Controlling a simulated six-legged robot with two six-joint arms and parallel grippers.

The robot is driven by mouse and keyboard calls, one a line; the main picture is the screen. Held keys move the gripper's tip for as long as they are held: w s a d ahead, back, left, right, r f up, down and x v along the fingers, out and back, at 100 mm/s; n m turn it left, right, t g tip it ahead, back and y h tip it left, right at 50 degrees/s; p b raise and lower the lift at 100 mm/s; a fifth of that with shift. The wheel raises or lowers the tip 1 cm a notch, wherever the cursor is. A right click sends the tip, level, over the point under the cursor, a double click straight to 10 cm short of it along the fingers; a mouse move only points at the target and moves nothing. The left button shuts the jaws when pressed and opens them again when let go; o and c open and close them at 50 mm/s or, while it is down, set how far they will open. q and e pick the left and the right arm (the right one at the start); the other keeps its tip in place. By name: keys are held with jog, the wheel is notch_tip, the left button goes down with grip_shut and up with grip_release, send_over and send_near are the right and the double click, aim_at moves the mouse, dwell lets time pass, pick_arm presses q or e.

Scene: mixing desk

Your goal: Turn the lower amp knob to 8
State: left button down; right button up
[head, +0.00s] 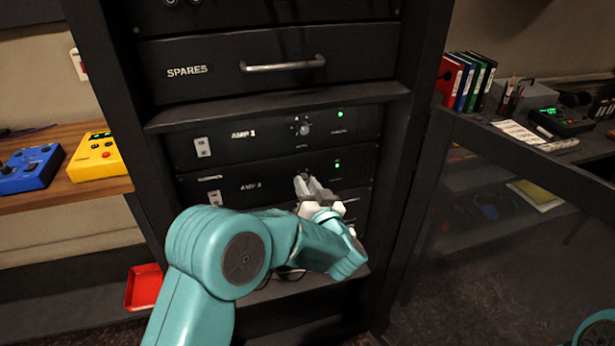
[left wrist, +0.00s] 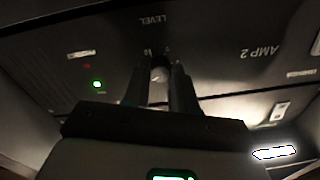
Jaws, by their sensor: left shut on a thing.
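The lower amp, a black panel marked AMP 2 (head: 222,187), sits in the rack under AMP 1, with a green light lit. My left gripper (head: 306,183) reaches its front, and its fingers are shut on the lower amp knob. In the left wrist view the panel is upside down, and the knob (left wrist: 159,70) shows between the two fingertips (left wrist: 160,75), below the word LEVEL. The fingers hide most of the knob and its scale, so I cannot read its setting. My right gripper is out of view.
AMP 1 (head: 270,137) with its own knob (head: 304,128) is just above. A SPARES drawer (head: 225,70) with a bar handle is higher up. A dark panel (head: 500,200) stands right of the rack. Yellow (head: 94,157) and blue (head: 30,168) boxes sit on the left shelf.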

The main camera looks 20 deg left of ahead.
pick_arm(q)
jog(key=m+p, duration=0.2)
jog(key=m, duration=0.1)
jog(key=shift+r, duration=0.15)
jog(key=shift+m+p, duration=0.8)
jog(key=shift+m, duration=0.6)
jog(key=shift+t, duration=0.3)
jog(key=c, duration=0.9)
grip_release()
jog(key=v, duration=1.6)
jog(key=shift+s+b, duration=0.2)
jog(key=shift+b, duration=0.25)
